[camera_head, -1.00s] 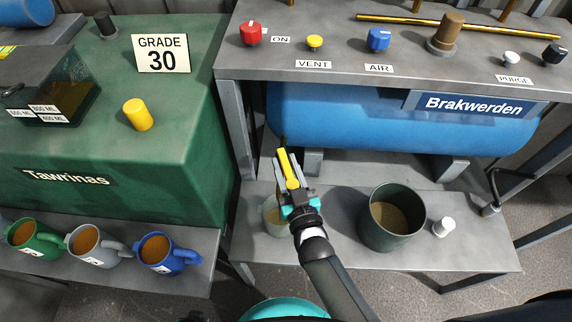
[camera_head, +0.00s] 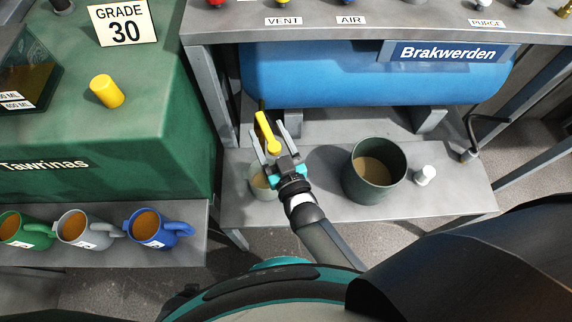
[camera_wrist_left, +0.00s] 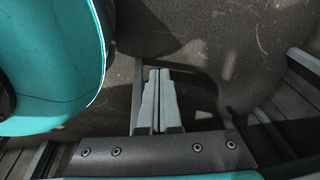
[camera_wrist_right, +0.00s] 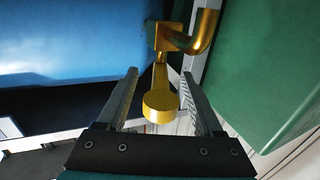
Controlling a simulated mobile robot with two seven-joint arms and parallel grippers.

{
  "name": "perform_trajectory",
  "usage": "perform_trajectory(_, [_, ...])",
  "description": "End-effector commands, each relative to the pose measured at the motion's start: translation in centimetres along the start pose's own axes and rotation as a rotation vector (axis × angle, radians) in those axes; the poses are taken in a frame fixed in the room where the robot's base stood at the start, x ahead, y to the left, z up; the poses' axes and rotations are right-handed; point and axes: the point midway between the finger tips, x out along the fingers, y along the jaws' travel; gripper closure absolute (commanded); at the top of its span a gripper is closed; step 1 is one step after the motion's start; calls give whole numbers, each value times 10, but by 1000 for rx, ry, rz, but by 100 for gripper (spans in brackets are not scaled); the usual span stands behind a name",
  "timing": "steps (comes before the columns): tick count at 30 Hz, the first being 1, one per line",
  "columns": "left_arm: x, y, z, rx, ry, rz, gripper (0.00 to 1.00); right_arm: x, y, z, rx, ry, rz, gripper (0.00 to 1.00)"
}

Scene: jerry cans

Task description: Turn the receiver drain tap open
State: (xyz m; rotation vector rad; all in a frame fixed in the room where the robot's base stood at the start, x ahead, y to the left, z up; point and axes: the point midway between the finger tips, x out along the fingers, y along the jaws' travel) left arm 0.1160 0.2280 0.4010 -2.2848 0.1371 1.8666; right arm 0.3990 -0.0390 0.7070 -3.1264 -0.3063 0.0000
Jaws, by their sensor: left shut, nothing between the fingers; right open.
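The receiver is the blue tank (camera_head: 350,75) under the bench, with a "Brakwerden" sign. Its drain tap has a yellow lever (camera_head: 264,130) at the tank's left end. The right wrist view shows the brass pipe elbow and the tap's lever with a round end (camera_wrist_right: 160,104). My right gripper (camera_head: 267,135) is open, with one finger on each side of the lever. In the right wrist view a gap shows between the lever and each finger (camera_wrist_right: 160,74). My left gripper (camera_wrist_left: 159,72) is shut and empty over the floor, away from the tap.
A glass jar (camera_head: 262,184) stands on the lower shelf below the tap, partly behind my gripper. A dark green bucket (camera_head: 360,186) and a white cap (camera_head: 425,175) stand to its right. The green tank (camera_head: 150,130) is close on the left, above several mugs.

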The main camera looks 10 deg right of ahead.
Motion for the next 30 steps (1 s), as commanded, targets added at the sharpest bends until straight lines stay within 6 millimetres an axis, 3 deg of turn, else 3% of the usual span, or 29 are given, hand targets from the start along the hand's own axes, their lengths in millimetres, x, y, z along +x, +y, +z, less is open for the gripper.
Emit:
perform_trajectory(5, [-5,-8,17,2,-5,-9,100,-35,0,-1,0,-5,-2,32])
perform_trajectory(15, [-19,4,25,4,-23,9,100,-110,-1,-1,0,-5,-3,32])
perform_trajectory(21, [-22,7,27,5,-27,12,100,-131,0,-1,0,-1,-2,32])
perform_trajectory(30, [-22,7,28,6,-29,12,100,-135,0,0,1,-1,-1,32])
